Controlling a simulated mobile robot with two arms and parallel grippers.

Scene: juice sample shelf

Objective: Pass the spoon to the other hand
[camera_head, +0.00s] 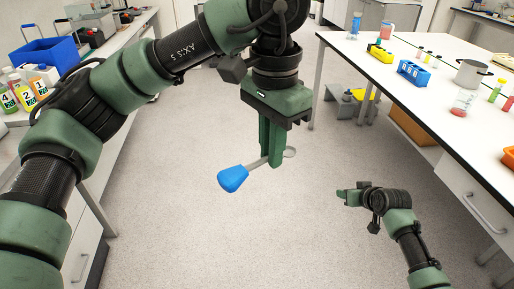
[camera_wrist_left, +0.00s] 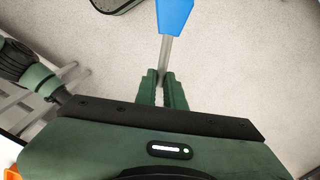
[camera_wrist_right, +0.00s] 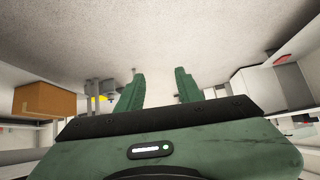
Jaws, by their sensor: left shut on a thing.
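The spoon has a blue handle (camera_head: 233,179) and a grey metal shaft with a small bowl (camera_head: 290,151). My left gripper (camera_head: 271,160) is shut on its shaft and holds it in the air above the floor, fingers pointing down. The handle sticks out to the lower left in the head view. In the left wrist view the blue handle (camera_wrist_left: 174,15) points away past the fingertips (camera_wrist_left: 165,78). My right gripper (camera_head: 342,192) is lower and to the right, apart from the spoon. In the right wrist view its fingers (camera_wrist_right: 158,75) are spread with nothing between them.
On the left counter are a blue crate (camera_head: 45,56) and numbered bottles (camera_head: 37,83). The floor (camera_head: 200,230) between is clear.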

